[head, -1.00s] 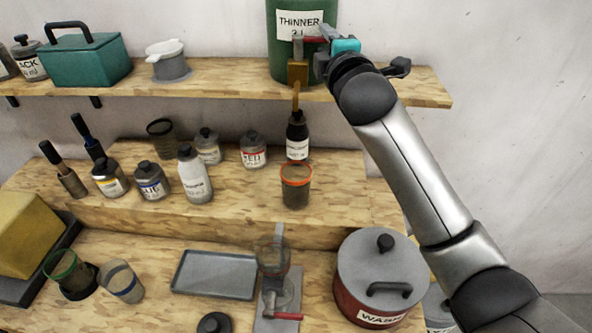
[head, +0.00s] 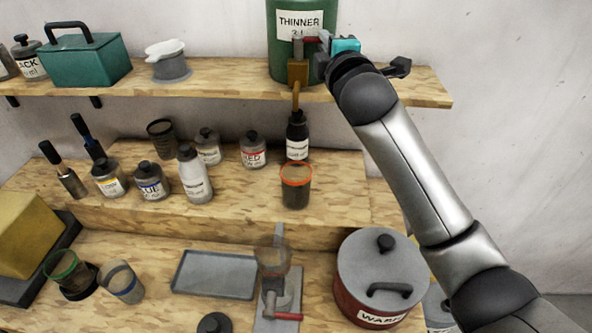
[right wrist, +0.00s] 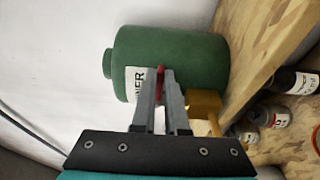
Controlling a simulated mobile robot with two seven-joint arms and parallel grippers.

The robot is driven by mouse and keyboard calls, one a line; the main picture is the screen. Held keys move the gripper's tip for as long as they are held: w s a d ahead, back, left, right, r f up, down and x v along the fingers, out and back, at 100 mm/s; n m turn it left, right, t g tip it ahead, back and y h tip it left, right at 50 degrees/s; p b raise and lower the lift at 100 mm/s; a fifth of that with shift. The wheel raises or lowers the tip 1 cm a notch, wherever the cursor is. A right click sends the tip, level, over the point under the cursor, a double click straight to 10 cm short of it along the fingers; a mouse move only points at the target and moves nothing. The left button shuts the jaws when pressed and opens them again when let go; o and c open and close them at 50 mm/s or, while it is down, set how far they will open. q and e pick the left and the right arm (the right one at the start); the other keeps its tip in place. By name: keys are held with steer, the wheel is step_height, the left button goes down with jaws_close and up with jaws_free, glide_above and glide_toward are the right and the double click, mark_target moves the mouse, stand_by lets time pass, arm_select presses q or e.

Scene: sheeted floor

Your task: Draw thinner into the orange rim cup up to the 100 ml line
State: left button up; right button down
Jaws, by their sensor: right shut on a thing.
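The green thinner drum (head: 287,65) stands on the upper shelf, with a brass tap (head: 298,73) at its front and a thin amber spout below. My right gripper (head: 312,42) is shut on the red tap lever (right wrist: 160,80), in front of the drum label. The orange rim cup (head: 295,188) stands upright on the middle step, below the spout. Dark liquid shows in its lower part. I cannot read its lines or make out a falling stream. My left gripper is not in view.
A dark bottle (head: 297,137) stands behind the cup. Several paint bottles stand to its left, including a red-labelled one (head: 253,152). A lidded red pot (head: 380,275), a grey tray (head: 215,275) and a green-rimmed cup (head: 66,268) are on the lower bench.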

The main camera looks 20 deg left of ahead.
steer(key=shift+w+n+g+y+p, duration=0.35)
steer(key=shift+n+g+y+p, duration=0.2)
steer(key=shift+y+p, duration=0.55)
steer(key=shift+p, duration=0.4)
steer(key=shift+w+n+g+y+p, duration=0.3)
steer(key=shift+n+g+y+p, duration=0.25)
steer(key=shift+n+y+p, duration=0.35)
